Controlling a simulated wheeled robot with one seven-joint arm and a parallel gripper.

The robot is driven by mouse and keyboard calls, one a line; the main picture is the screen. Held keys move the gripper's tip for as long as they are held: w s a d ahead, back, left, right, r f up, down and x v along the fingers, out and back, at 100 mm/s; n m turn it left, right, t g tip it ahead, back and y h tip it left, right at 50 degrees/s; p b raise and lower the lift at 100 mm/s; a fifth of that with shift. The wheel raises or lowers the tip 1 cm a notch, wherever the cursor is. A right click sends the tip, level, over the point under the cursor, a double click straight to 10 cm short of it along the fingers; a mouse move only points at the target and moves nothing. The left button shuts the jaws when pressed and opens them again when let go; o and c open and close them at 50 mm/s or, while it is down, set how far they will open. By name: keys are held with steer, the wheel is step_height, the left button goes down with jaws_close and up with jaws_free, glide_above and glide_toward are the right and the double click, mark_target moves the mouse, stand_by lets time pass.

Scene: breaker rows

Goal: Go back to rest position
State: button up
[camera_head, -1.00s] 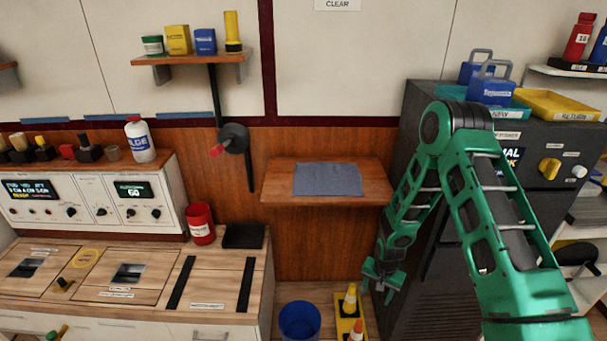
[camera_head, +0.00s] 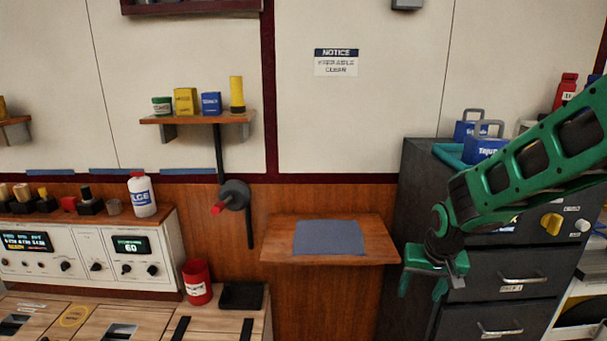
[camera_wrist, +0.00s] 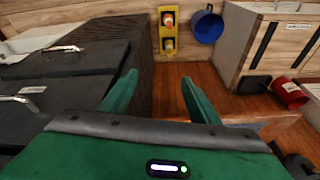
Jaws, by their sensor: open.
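My gripper (camera_head: 424,287) is at the end of my green arm, in front of the dark filing cabinet (camera_head: 478,262) at the right of the head view. Its two fingers point down and stand apart with nothing between them. In the wrist view, the open fingers of my gripper (camera_wrist: 158,92) show over the wooden floor. My arm comes in from the right edge of the head view and covers part of the cabinet.
A wooden shelf with a blue-grey cloth (camera_head: 329,237) is just left of my gripper. The cabinet's drawers, handles and yellow knob (camera_head: 551,223) are close by. A blue bucket (camera_wrist: 207,27) and a yellow tray of cones (camera_wrist: 168,33) are on the floor.

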steer(key=s+r+n+t, duration=0.1)
steer(key=s+r+n, duration=0.1)
steer(key=s+r, duration=0.95)
steer(key=s+d+f+m+g, duration=0.1)
steer(key=s+d+m+g, duration=0.1)
steer(key=s+d, duration=0.4)
steer(key=s+d+f+m+g, duration=0.1)
steer(key=s+d+m, duration=0.3)
steer(key=s, duration=0.7)
steer(key=shift+s+d+f+g, duration=0.2)
steer(key=shift+d+g, duration=0.4)
steer(key=shift+d, duration=0.5)
